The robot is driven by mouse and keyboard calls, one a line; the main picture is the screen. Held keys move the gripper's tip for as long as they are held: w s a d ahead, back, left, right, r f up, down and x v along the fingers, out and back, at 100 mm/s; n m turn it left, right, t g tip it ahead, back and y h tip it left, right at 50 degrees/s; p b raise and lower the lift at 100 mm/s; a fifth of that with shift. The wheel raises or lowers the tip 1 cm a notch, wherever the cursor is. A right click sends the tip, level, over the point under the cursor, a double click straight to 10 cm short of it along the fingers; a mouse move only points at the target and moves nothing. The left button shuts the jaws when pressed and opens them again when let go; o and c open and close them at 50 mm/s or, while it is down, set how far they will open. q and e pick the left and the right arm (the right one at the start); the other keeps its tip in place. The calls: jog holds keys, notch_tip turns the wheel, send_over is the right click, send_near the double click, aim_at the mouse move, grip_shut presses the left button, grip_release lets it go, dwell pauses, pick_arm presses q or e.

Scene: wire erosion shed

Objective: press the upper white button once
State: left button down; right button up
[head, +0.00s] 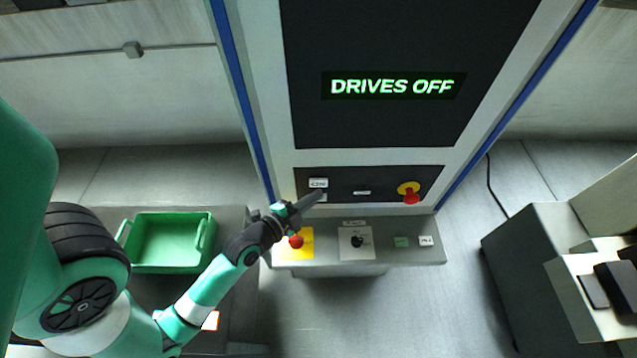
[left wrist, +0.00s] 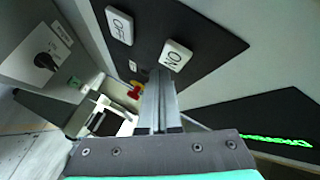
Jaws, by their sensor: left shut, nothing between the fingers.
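The upper white button (head: 318,183), marked ON, sits at the left of the dark control strip in the head view. It also shows in the left wrist view (left wrist: 176,56). A white OFF button (left wrist: 120,26) is beside it in that view; in the head view my fingers mostly cover the place just below ON. My left gripper (head: 319,195) is shut and empty, its tips just below the ON button in the picture. In the left wrist view its fingers (left wrist: 158,76) end near ON; I cannot tell whether they touch. The display (head: 392,86) reads DRIVES OFF. My right gripper is out of view.
A red emergency stop (head: 411,197) on yellow is at the strip's right. The ledge below carries a red button (head: 296,241) on a yellow plate, a black knob (head: 357,241) and small labelled blocks. A green crate (head: 173,269) stands at left, a grey cabinet (head: 530,270) at right.

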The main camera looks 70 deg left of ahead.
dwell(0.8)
pick_arm(q)
jog(key=shift+a+f+b, duration=0.1)
jog(key=shift+a+b, duration=0.2)
jog(key=shift+b, duration=0.05)
jog(key=shift+w+a, duration=0.1)
jog(key=shift+w+a+b, duration=0.15)
jog(key=shift+a+b, duration=0.2)
jog(key=shift+a, duration=0.05)
dwell(0.4)
jog(key=shift+d, duration=0.1)
jog(key=shift+d+r+p, duration=0.2)
jog(key=shift+d+p, duration=0.15)
jog(key=shift+p, duration=0.05)
jog(key=shift+s+d+f, duration=0.1)
jog(key=shift+s+d, duration=0.15)
jog(key=shift+d, duration=0.1)
dwell(0.6)
